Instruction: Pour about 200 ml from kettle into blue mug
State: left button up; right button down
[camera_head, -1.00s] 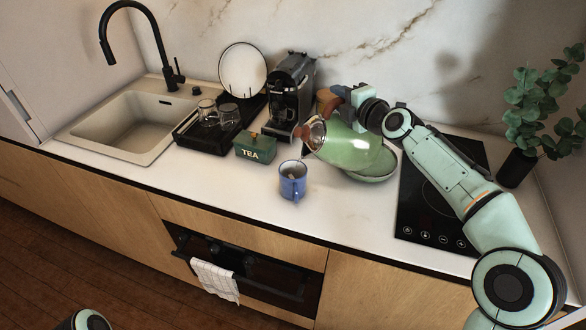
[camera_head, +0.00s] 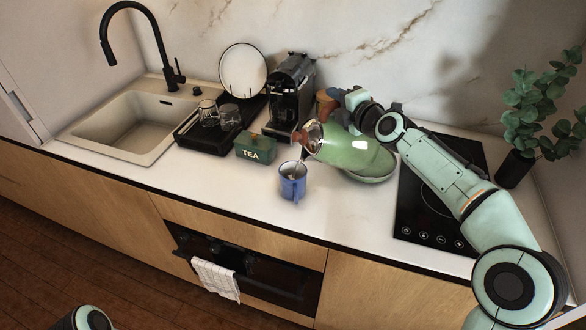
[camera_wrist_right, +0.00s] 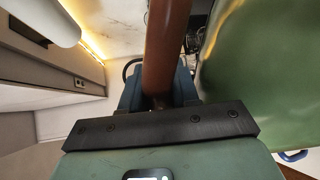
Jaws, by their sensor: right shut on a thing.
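The green kettle (camera_head: 352,150) is tilted strongly, its spout end pointing left and down above the blue mug (camera_head: 292,186). A thin pale streak runs from the spout into the mug, which stands upright on the counter. The level inside the mug is too small to read. My right gripper (camera_head: 343,99) is shut on the kettle's brown handle. In the right wrist view the handle (camera_wrist_right: 165,45) passes between the fingers, with the kettle body (camera_wrist_right: 262,75) beside it. A small blue curve at the right edge there appears to be the mug. My left gripper is out of view.
A green tea box (camera_head: 256,148) stands left of the mug, with a coffee machine (camera_head: 291,95) behind. A pale green dish (camera_head: 378,172) lies below the kettle. A black hob (camera_head: 420,215) is to the right. The counter in front of the mug is clear.

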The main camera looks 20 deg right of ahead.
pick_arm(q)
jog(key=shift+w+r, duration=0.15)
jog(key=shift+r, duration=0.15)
pick_arm(e)
jog(key=shift+a+r, duration=0.2)
jog(key=shift+r, duration=0.25)
pick_arm(q)
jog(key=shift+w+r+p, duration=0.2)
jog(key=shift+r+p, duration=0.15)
jog(key=shift+p, duration=0.2)
pick_arm(e)
jog(key=shift+s+a+f+n, duration=0.15)
jog(key=shift+a+n, duration=0.25)
jog(key=shift+a, duration=0.3)
dwell(1.3)
